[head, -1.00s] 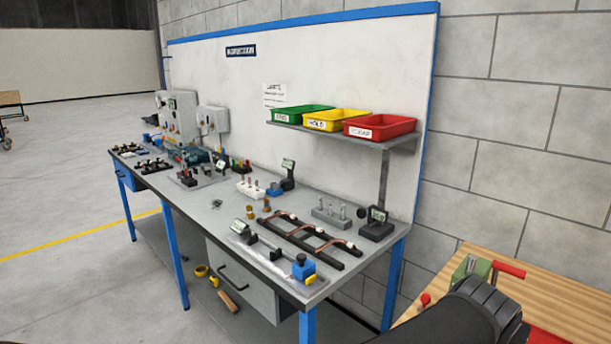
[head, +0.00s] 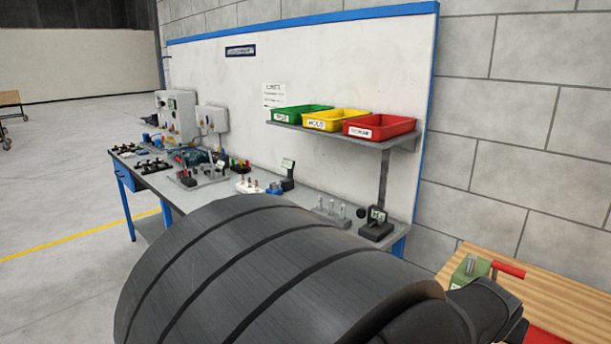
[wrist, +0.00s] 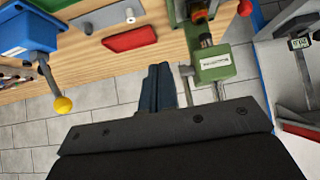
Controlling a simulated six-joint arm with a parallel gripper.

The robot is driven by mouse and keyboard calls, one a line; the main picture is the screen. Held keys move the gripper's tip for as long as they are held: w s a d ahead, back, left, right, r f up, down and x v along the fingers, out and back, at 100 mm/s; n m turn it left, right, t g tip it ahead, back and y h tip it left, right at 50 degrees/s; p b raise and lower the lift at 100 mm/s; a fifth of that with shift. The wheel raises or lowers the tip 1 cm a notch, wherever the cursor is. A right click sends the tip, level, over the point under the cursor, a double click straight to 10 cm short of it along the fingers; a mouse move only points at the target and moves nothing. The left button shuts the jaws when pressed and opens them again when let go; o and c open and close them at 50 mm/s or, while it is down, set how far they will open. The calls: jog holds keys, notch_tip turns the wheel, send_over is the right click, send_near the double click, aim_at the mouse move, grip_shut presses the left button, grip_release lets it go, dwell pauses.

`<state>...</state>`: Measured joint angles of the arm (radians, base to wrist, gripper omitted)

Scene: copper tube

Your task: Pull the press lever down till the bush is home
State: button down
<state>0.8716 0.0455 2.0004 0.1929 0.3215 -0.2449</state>
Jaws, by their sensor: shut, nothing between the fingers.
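In the wrist view my gripper (wrist: 158,88) points up the picture, its dark fingers closed together with nothing between them. Right of the fingertips is a green fixture (wrist: 212,66) with a white label, at the edge of a wooden bench. Red parts and a small red ball (wrist: 245,8) show above it. In the head view a green block (head: 470,268) and a red bar (head: 508,269) show on the wooden bench. I cannot tell which part is the press lever, and I cannot make out the bush. The fingers appear apart from the green fixture.
A blue box (wrist: 24,32) with a rod ending in a yellow ball (wrist: 62,105) is left of my gripper. A red plate (wrist: 130,39) lies on the wooden bench (wrist: 92,62). The grey bench with devices and bins (head: 380,127) stands beyond, partly hidden by my arm.

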jog(key=w+d+r, duration=0.3)
jog(key=r, duration=0.4)
jog(key=shift+r, duration=0.3)
